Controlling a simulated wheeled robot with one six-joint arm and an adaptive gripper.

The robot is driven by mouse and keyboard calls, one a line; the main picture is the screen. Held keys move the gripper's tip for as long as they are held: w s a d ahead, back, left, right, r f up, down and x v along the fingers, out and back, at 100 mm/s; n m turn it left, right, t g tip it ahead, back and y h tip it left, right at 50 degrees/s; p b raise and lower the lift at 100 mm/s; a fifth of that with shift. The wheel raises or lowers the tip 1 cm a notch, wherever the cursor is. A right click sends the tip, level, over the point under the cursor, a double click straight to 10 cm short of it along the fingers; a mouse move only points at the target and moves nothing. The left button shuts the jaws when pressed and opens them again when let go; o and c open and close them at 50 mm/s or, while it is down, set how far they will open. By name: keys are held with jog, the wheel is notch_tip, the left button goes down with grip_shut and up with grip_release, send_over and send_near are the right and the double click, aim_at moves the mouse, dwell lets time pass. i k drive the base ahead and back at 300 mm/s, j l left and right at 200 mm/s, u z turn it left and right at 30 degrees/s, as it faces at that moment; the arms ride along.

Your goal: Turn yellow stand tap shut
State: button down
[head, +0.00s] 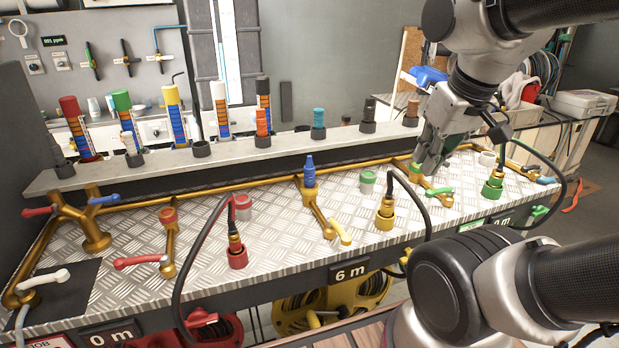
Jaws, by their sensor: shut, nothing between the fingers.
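The yellow tap lever (340,233) sits at the front end of a brass branch pipe (318,212) in the middle of the tread-plate bench. The lever points toward the front right, roughly in line with its pipe. A blue fitting (309,172) stands upright at the back of that branch. My gripper (428,168) is to the right of the yellow lever and apart from it, low over the green-lever branch. Its fingers look closed and empty; whether they touch the brass fitting beneath is unclear.
A yellow coupling (385,216) with a black hose arching up stands right of the yellow lever. A green lever (439,191) lies just below my gripper. A red lever (140,262) and a red coupling (237,254) are left. A ledge (225,153) with coloured fittings runs behind.

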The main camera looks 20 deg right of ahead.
aim_at(346, 239)
jog(key=k+l+z, duration=0.1)
jog(key=l, duration=0.25)
jog(key=k+l+z, duration=0.2)
jog(key=l, duration=0.45)
jog(key=k+l+z, duration=0.1)
jog(key=l, duration=0.3)
jog(key=k, duration=0.1)
